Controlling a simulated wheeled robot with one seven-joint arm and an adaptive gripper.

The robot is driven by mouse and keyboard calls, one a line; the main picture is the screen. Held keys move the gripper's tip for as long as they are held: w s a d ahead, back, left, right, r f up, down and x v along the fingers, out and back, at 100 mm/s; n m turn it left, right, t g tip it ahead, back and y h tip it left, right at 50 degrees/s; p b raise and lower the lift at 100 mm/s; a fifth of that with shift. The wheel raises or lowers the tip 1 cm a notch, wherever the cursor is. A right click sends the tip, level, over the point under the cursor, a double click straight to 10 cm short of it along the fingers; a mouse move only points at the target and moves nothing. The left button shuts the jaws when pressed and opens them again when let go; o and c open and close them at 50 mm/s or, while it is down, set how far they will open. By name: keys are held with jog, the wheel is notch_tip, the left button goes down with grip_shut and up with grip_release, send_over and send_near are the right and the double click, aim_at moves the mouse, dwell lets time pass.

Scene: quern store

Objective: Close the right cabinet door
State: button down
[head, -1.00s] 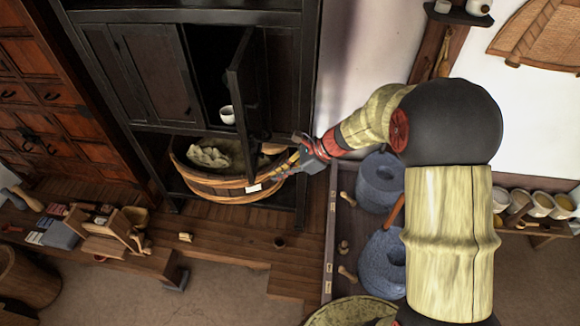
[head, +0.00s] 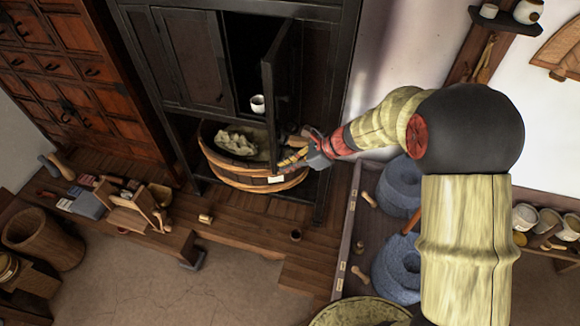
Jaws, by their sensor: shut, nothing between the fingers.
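The right cabinet door (head: 283,75) is a dark wooden panel on the black cabinet (head: 335,60). It stands open, swung outward and seen nearly edge-on, leaving the right compartment uncovered. A white cup (head: 257,104) stands inside, to the left of the door. My gripper (head: 284,161) is shut and empty.
The round wooden tub (head: 245,182) with pale cloth sits in the cabinet's open lower part. The closed left door (head: 193,55) is beside the opening. Grey millstones (head: 398,188) stand at right. A low wooden bench (head: 150,235) is at front left.

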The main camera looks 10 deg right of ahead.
jog(key=w+a+m+t+h+b, duration=0.2)
jog(key=w+a+m, duration=0.2)
jog(key=a, duration=0.3)
jog(key=w+a+m+t+h+b, duration=0.2)
jog(key=w+a+m+t, duration=0.15)
jog(key=a, duration=0.35)
jog(key=shift+w+a+m+g+h+p, duration=0.1)
jog(key=shift+w+a+m+h+p, duration=0.55)
jog(key=shift+w+m+h+p, duration=1.95)
jog(key=shift+w+a+m+g+h+p, duration=0.1)
jog(key=shift+w+a+m+p, duration=0.55)
jog(key=shift+w, duration=3.75)
jog(key=shift+w+a+m+g+h+p, duration=0.1)
jog(key=shift+w+a+m+h+p, duration=0.9)
jog(key=shift+w+m, duration=1.9)
jog(key=shift+w+d+r+n+h, duration=0.1)
jog(key=shift+w+d+n+h, duration=0.2)
jog(key=shift+w+n, duration=0.35)
